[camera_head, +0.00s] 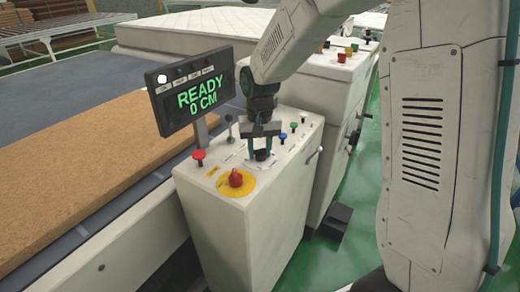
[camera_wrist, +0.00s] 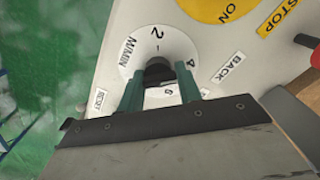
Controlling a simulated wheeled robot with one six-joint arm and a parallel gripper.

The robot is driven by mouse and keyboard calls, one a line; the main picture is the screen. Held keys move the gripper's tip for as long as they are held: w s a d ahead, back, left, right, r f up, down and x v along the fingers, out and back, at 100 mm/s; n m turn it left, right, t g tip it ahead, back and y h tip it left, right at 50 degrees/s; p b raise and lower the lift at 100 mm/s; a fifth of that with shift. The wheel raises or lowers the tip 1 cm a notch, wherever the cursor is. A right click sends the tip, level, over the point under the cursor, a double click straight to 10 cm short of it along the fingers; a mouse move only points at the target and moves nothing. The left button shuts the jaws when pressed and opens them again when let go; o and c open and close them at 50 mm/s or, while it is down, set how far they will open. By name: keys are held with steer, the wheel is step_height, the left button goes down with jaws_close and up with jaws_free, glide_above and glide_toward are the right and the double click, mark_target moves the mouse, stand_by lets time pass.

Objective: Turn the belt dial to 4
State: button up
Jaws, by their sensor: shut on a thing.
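I cannot tell which number the knob points to. The fingers and palm cover the lower part of the disc.
The console (camera_head: 240,225) carries a display (camera_head: 196,88) reading READY 0 CM. A red knob (camera_head: 236,177) on a yellow disc, a red button (camera_head: 198,156), a lever (camera_head: 229,128) and blue and green buttons stand close around my gripper. A brown slab (camera_head: 90,160) lies at left.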

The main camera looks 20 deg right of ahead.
mark_target(260, 150)
stand_by(0.4)
steer(key=o, duration=1)
steer(key=shift+r, duration=0.1)
step_height(260, 150, up, 8)
steer(key=shift+f, duration=0.15)
steer(key=shift+s+f, duration=0.1)
steer(key=shift+s, duration=0.05)
steer(key=s+d+r, duration=0.1)
steer(key=s+r, duration=0.1)
steer(key=s, duration=0.8)
steer(key=s+d+r+n+t, duration=0.1)
steer(key=s+r, duration=0.1)
steer(key=s, duration=0.8)
steer(key=s+d+r+n, duration=0.1)
steer(key=s+r, duration=0.1)
steer(key=s, duration=0.8)
steer(key=shift+d+r, duration=0.1)
steer(key=shift+r, duration=0.25)
